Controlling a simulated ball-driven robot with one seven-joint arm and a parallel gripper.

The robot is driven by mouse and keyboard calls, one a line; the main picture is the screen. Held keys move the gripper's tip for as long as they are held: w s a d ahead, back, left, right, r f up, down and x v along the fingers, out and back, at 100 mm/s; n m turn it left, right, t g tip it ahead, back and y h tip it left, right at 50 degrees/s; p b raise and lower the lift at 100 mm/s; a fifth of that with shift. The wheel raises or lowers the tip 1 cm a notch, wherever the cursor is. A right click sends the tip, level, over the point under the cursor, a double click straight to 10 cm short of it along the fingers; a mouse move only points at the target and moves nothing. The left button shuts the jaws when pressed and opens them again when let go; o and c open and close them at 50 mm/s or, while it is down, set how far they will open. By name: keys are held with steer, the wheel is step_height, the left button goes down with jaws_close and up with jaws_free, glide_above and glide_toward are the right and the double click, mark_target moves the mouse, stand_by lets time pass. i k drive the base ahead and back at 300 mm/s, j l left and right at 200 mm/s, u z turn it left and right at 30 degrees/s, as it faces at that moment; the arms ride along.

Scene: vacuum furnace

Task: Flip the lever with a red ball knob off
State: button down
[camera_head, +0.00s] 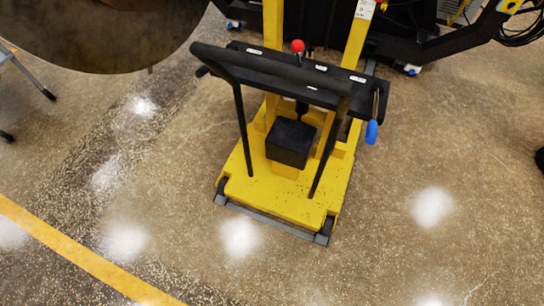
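The red ball knob (298,46) shows at the top of a short dark lever. It stands at the back edge of a black panel (268,66) on a yellow wheeled lift (235,200). The knob is upright in the picture, and the lower part of its lever is partly hidden by the panel and the handlebar. My gripper is not in this view, so its place relative to the knob does not show.
A black handlebar (215,58) rises in front of the panel. A blue grip (371,132) hangs at its right end. A black box (291,143) sits on the lift base. Dark machinery (445,42) stands behind. The speckled floor in front is clear.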

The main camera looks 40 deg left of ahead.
mark_target(298, 45)
steer(key=k+j+u, duration=0.15)
steer(key=u, duration=0.2)
steer(key=k+j+u, duration=0.2)
steer(key=u, duration=0.2)
